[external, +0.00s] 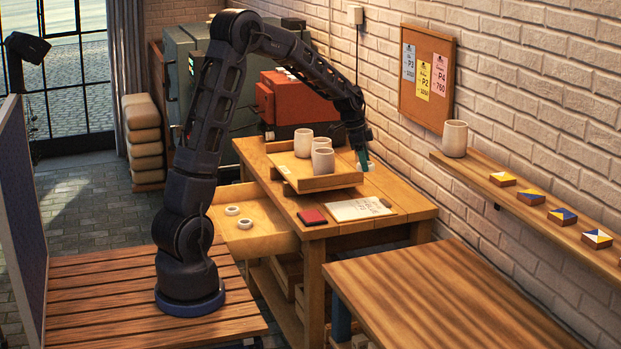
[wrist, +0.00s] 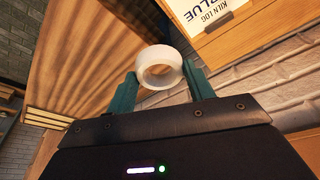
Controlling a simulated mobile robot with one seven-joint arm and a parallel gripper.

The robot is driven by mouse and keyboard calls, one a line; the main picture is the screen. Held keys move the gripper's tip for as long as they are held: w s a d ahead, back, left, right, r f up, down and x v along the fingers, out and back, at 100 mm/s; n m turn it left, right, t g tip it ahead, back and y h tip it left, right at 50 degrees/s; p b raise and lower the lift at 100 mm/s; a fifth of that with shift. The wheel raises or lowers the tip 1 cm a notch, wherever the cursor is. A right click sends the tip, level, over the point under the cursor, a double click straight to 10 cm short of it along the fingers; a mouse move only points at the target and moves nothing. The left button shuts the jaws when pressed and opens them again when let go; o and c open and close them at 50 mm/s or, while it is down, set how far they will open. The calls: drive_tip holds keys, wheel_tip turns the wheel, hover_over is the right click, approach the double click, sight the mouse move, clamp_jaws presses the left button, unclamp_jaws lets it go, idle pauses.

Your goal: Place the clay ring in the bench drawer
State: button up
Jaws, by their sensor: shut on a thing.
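A white clay ring (wrist: 160,68) is held between the two teal fingers of my gripper (wrist: 163,88) in the wrist view. In the external view my gripper (external: 362,160) is at the right side of the wooden tray, above the workbench (external: 400,215), with the ring (external: 371,167) showing small at its tip. The bench drawer (external: 268,240) is pulled open on the left side of the bench. Two white rings (external: 232,210) (external: 245,223) lie inside it, with bare wood around them.
The brick wall (external: 405,130) is close behind. A shelf (external: 475,172) holds a cup and painted tiles.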

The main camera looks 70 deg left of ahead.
sight(247, 234)
drive_tip(key=s+a+n+y, duration=0.1)
drive_tip(key=s+a+n, duration=0.3)
drive_tip(key=s+a, duration=1.1)
drive_tip(key=s+a+n+y, duration=0.1)
drive_tip(key=s+a+n, duration=0.2)
drive_tip(key=s+a, duration=1.25)
drive_tip(key=s+d+f, duration=0.1)
drive_tip(key=f, duration=1)
drive_tip(key=s+d+f, duration=0.1)
drive_tip(key=f, duration=1)
drive_tip(key=s+d+f, duration=0.1)
drive_tip(key=f, duration=1)
drive_tip(key=shift+d+f, duration=0.4)
drive_tip(key=shift+f, duration=0.15)
drive_tip(key=o, duration=1)
drive_tip(key=shift+c, duration=0.2)
